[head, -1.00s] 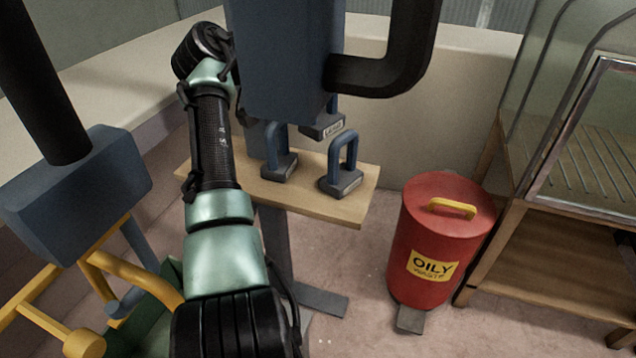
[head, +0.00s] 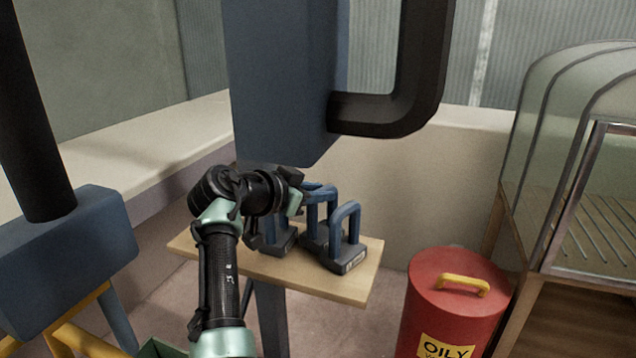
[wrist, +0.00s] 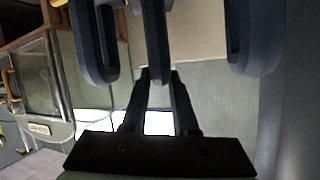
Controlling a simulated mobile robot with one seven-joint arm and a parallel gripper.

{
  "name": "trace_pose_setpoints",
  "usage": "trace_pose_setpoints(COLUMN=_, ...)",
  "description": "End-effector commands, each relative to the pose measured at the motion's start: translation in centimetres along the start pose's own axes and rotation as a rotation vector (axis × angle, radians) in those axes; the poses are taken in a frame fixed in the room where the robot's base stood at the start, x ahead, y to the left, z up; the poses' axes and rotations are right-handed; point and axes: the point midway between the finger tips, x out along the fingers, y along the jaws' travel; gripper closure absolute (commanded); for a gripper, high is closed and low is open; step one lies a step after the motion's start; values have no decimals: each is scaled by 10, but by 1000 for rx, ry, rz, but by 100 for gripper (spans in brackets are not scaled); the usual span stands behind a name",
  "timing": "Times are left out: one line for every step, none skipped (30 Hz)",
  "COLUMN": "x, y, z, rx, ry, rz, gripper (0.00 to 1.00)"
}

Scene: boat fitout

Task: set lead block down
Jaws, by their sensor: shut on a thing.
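My gripper (head: 304,193) is shut on the blue loop handle (head: 321,188) of a lead block (head: 313,238). The wrist view shows both fingertips (wrist: 160,76) closed on this middle handle (wrist: 155,45). The held block has a dark base, partly hidden by its neighbours, and stands between two similar blocks on a wooden shelf (head: 345,290). One is the left block (head: 281,240), partly behind my wrist; the other is the right block (head: 347,258), nearer the front. The held base is at about shelf level; I cannot tell if it touches the shelf or its neighbours.
A large blue housing (head: 280,90) with a black bent pipe (head: 385,112) hangs above the shelf. A red oily waste bin (head: 440,305) stands at the right, with a glazed cabinet (head: 580,180) beyond it. Bare shelf shows at the front and left.

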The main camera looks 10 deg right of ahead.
Motion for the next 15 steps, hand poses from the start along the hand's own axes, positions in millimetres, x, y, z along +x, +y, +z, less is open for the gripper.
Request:
trace_pose_setpoints(x=0, y=-1, z=-1, rx=5, ry=15, rz=-8, gripper=100)
trace_pose_setpoints(x=1, y=-1, z=0, rx=6, ry=16, rz=-8, gripper=100)
trace_pose_setpoints(x=1, y=-1, z=1, rx=6, ry=16, rz=-8, gripper=100)
trace_pose_setpoints(x=1, y=-1, z=1, rx=7, ry=16, rz=-8, gripper=100)
trace_pose_setpoints(x=1, y=-1, z=0, rx=7, ry=16, rz=-8, gripper=100)
trace_pose_setpoints(x=0, y=-1, z=0, rx=7, ry=16, rz=-8, gripper=100)
trace_pose_setpoints(x=0, y=-1, z=0, rx=7, ry=15, rz=-8, gripper=100)
trace_pose_setpoints(x=0, y=-1, z=0, rx=7, ry=15, rz=-8, gripper=100)
trace_pose_setpoints(x=3, y=2, z=8, rx=1, ry=1, rz=0, gripper=71)
trace_pose_setpoints(x=3, y=2, z=8, rx=1, ry=0, rz=0, gripper=66)
trace_pose_setpoints(x=3, y=2, z=8, rx=1, ry=1, rz=0, gripper=60)
trace_pose_setpoints(x=3, y=2, z=8, rx=1, ry=1, rz=0, gripper=53)
trace_pose_setpoints(x=3, y=2, z=8, rx=1, ry=1, rz=0, gripper=48)
trace_pose_setpoints(x=3, y=2, z=8, rx=1, ry=1, rz=0, gripper=43)
trace_pose_setpoints(x=3, y=2, z=8, rx=1, ry=1, rz=0, gripper=43)
